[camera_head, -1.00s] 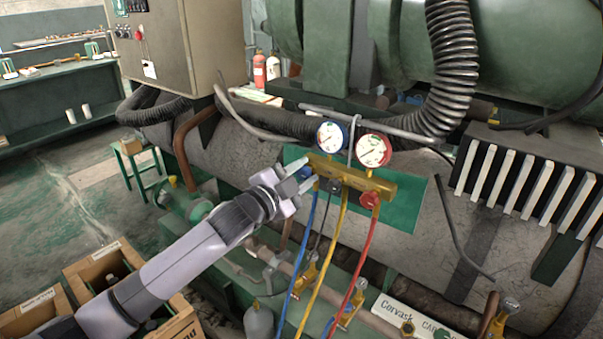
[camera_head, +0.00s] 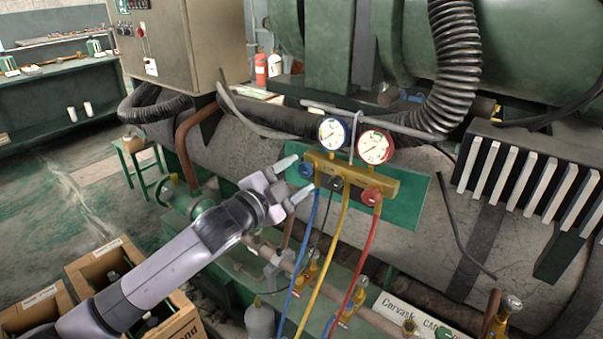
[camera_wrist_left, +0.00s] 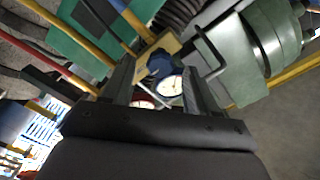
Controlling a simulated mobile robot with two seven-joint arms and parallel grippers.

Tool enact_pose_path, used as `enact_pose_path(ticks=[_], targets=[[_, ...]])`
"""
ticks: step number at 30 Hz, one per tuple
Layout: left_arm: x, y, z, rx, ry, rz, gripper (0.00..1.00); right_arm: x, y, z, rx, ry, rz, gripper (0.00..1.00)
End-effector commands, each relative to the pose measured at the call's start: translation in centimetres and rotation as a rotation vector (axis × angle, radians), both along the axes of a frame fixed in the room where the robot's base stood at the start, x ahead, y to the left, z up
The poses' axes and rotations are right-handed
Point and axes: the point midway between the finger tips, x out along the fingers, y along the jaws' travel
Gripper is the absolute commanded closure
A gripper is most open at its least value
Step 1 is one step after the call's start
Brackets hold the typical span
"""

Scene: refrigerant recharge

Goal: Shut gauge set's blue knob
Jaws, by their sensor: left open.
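The gauge set has a brass manifold (camera_head: 352,177) with a blue-rimmed gauge (camera_head: 333,133) and a red-rimmed gauge (camera_head: 375,147). Its blue knob (camera_head: 307,170) is at the manifold's left end, and its red knob (camera_head: 371,195) is toward the right. My left gripper (camera_head: 291,178) is open just left of the blue knob, its two fingers pointing at it and apart. In the left wrist view the blue knob (camera_wrist_left: 159,64) lies ahead between the open fingers. I cannot tell whether they touch it. The right gripper is not in view.
Blue, yellow (camera_head: 335,250) and red hoses hang below the manifold. A green panel (camera_head: 413,200) lies behind it. A grey hook (camera_head: 354,125) rises between the gauges.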

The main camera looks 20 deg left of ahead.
Motion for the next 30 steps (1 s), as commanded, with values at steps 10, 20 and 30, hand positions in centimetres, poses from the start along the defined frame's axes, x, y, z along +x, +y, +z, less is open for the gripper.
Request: enact_pose_path(ticks=[10, 20, 30], targets=[[-3.5, 1.3, -0.1, 0.002, -0.001, 0.0, 0.41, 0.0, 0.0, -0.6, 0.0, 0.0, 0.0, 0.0], [-3.8, 1.4, 0.0, 0.001, -0.001, 0.001, 0.41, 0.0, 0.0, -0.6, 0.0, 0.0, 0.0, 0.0], [-4.1, 1.3, -0.8, -0.014, 0.017, 0.001, 0.41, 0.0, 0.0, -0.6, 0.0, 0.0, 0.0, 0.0]])
